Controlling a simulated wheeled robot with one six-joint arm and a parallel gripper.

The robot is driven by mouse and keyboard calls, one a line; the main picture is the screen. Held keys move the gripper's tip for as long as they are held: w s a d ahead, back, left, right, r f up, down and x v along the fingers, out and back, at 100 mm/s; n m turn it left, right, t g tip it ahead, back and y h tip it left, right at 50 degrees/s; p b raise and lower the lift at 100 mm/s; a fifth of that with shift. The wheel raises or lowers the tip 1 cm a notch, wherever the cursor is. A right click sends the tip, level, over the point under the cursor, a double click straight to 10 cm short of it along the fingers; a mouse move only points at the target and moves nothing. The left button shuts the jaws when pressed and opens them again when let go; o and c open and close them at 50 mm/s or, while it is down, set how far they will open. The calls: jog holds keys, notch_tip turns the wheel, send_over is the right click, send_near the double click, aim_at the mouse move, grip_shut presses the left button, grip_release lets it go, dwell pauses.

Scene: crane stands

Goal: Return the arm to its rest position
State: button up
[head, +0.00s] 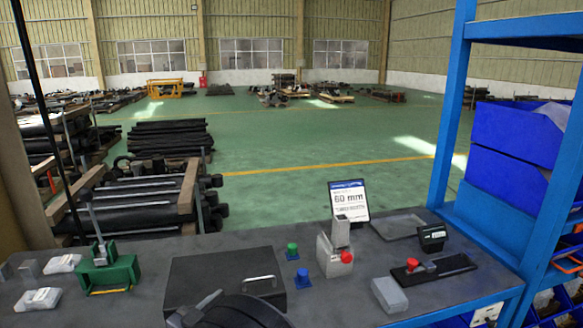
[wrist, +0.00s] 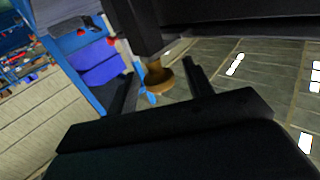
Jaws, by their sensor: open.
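My gripper (wrist: 162,65) shows in the wrist view with its two dark fingers spread apart. It is open, and nothing is seen held between the fingers. A brown round thing with blue parts (wrist: 160,78) shows in the gap between them; it looks to be beyond the fingers, and I cannot tell what it is. The wrist view is strongly tilted. In the head view, my gripper's fingers cannot be made out. A dark rounded shape at the bottom middle edge may be part of my arm.
A blue rack (head: 447,110) with blue bins stands at right. Stacked bars lie beyond; green floor is open behind.

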jog(key=v, duration=1.1)
jog(key=x, duration=1.1)
jog(key=shift+w+d+f, duration=0.15)
jog(key=shift+w, duration=0.1)
jog(key=shift+s+n+t+y+b, duration=0.15)
jog(key=shift+n+t+y+b, duration=0.45)
jog(key=shift+n+y+b, duration=0.45)
jog(key=n+y+b, duration=0.2)
jog(key=y, duration=0.1)
jog(key=n+t+y+b, duration=0.1)
jog(key=n+y+b, duration=0.1)
jog(key=y, duration=0.2)
jog(key=shift+f+y, duration=0.1)
jog(key=shift+y, duration=0.15)
jog(key=n+g+y+b, duration=0.1)
jog(key=n+y+b, duration=0.3)
jog(key=y+b, duration=0.1)
jog(key=shift+n+y, duration=0.35)
jog(key=shift+y, duration=0.45)
jog(key=shift+r+n+g+y, duration=0.15)
jog(key=shift+n+g+y, duration=0.25)
jog(key=shift+n+y, duration=0.3)
jog(key=shift+r+n+g+y, duration=0.15)
jog(key=shift+n+g+y, duration=0.3)
jog(key=shift+y, duration=0.35)
jog(key=shift+n+g+y+p, duration=0.75)
jog(key=shift+y+p, duration=0.25)
jog(key=shift+p, duration=0.15)
